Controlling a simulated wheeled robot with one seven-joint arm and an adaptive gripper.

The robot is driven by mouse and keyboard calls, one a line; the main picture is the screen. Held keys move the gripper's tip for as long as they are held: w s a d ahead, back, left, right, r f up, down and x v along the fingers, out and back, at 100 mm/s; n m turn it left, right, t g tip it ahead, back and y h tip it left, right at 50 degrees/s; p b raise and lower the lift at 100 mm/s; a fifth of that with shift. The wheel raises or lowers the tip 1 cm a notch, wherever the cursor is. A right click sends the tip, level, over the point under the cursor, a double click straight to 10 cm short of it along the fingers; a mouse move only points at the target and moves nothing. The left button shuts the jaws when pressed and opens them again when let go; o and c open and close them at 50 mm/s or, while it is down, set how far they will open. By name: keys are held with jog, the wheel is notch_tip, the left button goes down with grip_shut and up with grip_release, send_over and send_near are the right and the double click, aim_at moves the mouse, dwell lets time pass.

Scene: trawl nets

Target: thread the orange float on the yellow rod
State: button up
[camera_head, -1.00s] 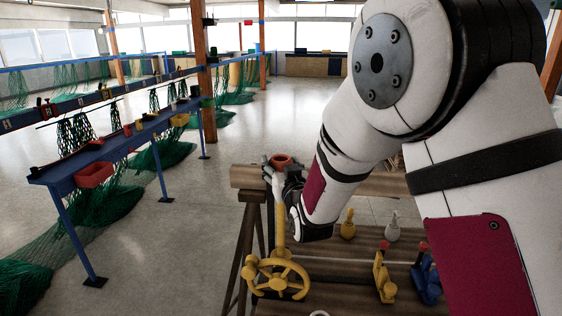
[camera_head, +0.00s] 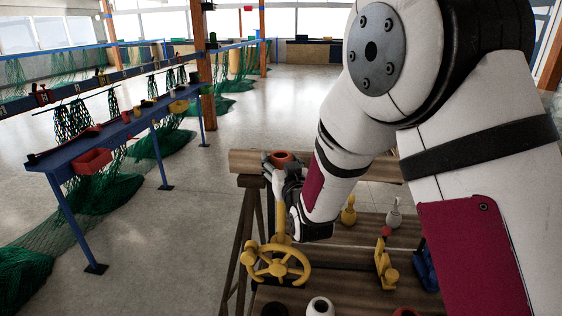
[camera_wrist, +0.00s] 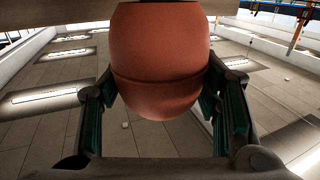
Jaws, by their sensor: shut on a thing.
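The orange float (camera_head: 282,157) is between the fingers of my gripper (camera_head: 283,178). It fills the upper middle of the wrist view (camera_wrist: 160,65), with the dark fingers closed on either side. The yellow rod (camera_head: 281,222) stands upright behind a yellow handwheel (camera_head: 275,268), directly below the float in the head view. My gripper hides the rod's upper end, so I cannot tell whether the float is above the rod or around its tip.
A blue table (camera_head: 60,160) with green nets stands left. The floor between is clear.

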jog(key=o, duration=1.2)
jog(key=shift+o, duration=0.2)
jog(key=v, duration=1.2)
